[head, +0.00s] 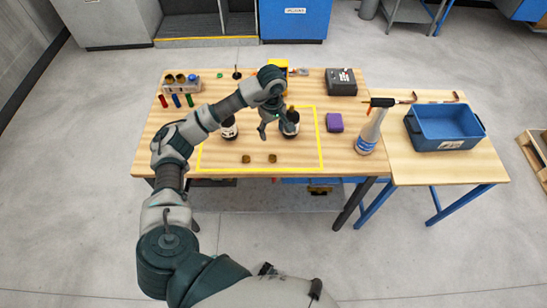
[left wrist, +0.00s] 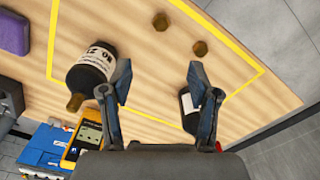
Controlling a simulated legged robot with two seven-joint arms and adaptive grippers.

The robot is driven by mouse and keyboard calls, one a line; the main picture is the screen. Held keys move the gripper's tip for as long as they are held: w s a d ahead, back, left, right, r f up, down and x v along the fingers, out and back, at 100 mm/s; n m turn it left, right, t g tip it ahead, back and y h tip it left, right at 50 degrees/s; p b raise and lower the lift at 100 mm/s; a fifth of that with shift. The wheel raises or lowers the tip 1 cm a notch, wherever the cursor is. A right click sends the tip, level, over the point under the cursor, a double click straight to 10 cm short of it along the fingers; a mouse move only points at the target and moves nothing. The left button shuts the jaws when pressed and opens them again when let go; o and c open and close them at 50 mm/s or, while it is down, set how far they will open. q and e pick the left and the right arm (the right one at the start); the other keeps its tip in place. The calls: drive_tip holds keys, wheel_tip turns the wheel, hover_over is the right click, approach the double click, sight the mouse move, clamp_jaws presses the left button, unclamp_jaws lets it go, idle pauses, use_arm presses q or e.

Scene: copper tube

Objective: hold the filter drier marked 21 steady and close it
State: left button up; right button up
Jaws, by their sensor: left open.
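The filter drier marked 21 (left wrist: 92,62) is a black cylinder with a white label and a brass end, at the left in the left wrist view. In the head view this drier (head: 289,128) stands on the table inside the yellow outline, partly behind my gripper. My left gripper (head: 272,124) is open and empty beside it. In the left wrist view the fingers (left wrist: 158,85) are spread, with the left finger close to the drier; contact cannot be told. Two brass caps (head: 246,158) (head: 272,158) lie near the front edge. My right gripper is out of view.
A second dark drier (head: 229,130) stands to the left. A purple block (head: 334,122), a spray bottle (head: 370,132) and a blue bin (head: 445,128) are to the right. A rack (head: 180,84) and coloured cylinders (head: 176,101) are back left. A yellow meter (left wrist: 82,140) is behind.

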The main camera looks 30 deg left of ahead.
use_arm(q)
hover_over(272, 157)
drive_tip(key=f, duration=0.8)
drive_tip(key=shift+w+a+f, duration=0.15)
drive_tip(key=shift+w+f, duration=0.1)
drive_tip(key=shift+f, duration=0.45)
drive_tip(key=shift+d+f, duration=0.1)
drive_tip(key=shift+d, duration=0.2)
drive_tip(key=shift+a+f, duration=0.15)
drive_tip(key=shift+a, duration=0.05)
wheel_tip(272, 157, down, 4)
drive_tip(key=shift+s+f+p, duration=0.15)
drive_tip(key=shift+f+p, duration=0.1)
drive_tip(key=shift+p, duration=0.4)
drive_tip(key=shift+d+f, duration=0.1)
drive_tip(key=shift+f, duration=0.15)
drive_tip(key=shift+d, duration=0.15)
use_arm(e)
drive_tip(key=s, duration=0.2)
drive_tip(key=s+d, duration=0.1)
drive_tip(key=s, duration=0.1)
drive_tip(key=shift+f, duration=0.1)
use_arm(q)
drive_tip(key=shift+a, duration=0.25)
drive_tip(key=c, duration=1.1)
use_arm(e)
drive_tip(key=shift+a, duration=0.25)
